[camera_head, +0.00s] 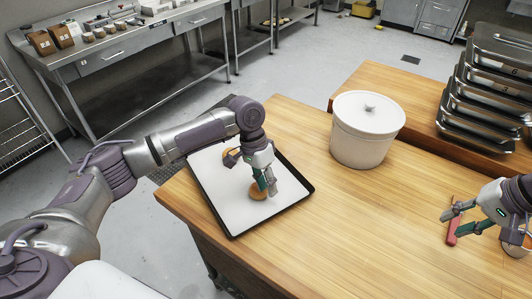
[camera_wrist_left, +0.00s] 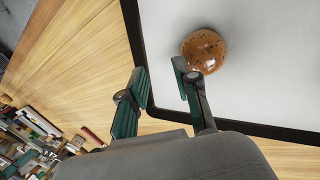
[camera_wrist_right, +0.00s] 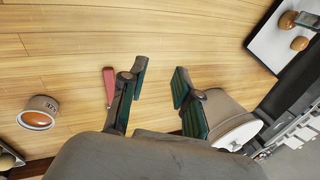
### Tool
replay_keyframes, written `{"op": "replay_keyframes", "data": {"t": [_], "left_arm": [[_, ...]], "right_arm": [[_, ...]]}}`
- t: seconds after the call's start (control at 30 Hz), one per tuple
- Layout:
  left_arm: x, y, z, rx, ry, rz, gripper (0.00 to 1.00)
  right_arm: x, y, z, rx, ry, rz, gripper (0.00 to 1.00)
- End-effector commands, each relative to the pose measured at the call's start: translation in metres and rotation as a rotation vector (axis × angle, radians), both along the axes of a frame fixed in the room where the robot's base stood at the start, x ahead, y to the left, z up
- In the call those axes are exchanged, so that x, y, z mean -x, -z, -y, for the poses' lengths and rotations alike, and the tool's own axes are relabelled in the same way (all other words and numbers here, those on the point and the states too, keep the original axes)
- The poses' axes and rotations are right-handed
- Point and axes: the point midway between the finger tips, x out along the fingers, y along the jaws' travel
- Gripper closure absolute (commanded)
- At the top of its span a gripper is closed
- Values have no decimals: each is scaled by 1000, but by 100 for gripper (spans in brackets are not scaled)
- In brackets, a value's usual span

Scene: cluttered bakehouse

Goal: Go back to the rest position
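My left gripper (camera_head: 266,187) is over the dark-rimmed baking tray (camera_head: 220,198) on the wooden table. A brown bun (camera_head: 258,191) sits on the tray's white surface by its fingertips. In the left wrist view the fingers (camera_wrist_left: 163,88) stand apart with nothing between them, and the speckled bun (camera_wrist_left: 208,52) lies outside the gap beyond one fingertip. A second bun (camera_head: 230,155) lies further back on the tray, partly behind my arm. My right gripper (camera_head: 452,220) is open and empty over the table's right side; its spread fingers (camera_wrist_right: 160,82) show in the right wrist view.
A lidded white bin (camera_head: 364,137) stands at the table's back. A red-handled tool (camera_head: 453,224) lies below my right gripper, with a small jar (camera_wrist_right: 38,114) nearby. Stacked metal pans (camera_head: 480,100) stand on the table behind. The table's front middle is clear.

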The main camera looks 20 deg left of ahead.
Motion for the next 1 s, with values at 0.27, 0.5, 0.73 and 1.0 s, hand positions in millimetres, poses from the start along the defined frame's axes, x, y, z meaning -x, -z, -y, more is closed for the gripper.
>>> {"op": "replay_keyframes", "data": {"t": [0.27, 0.5, 0.73, 1.0], "left_arm": [[0, 0, 0, 0, 0, 0, 69], [0, 0, 0, 0, 0, 0, 69], [0, -10, 0, 0, 0, 1, 69], [0, -56, 0, 0, 0, 0, 69]], "right_arm": [[2, -11, 3, 0, 1, -1, 69], [2, -11, 3, 1, 1, -1, 69], [2, -21, 3, 0, 1, 0, 69], [2, -67, 3, 0, 1, 0, 69]]}}
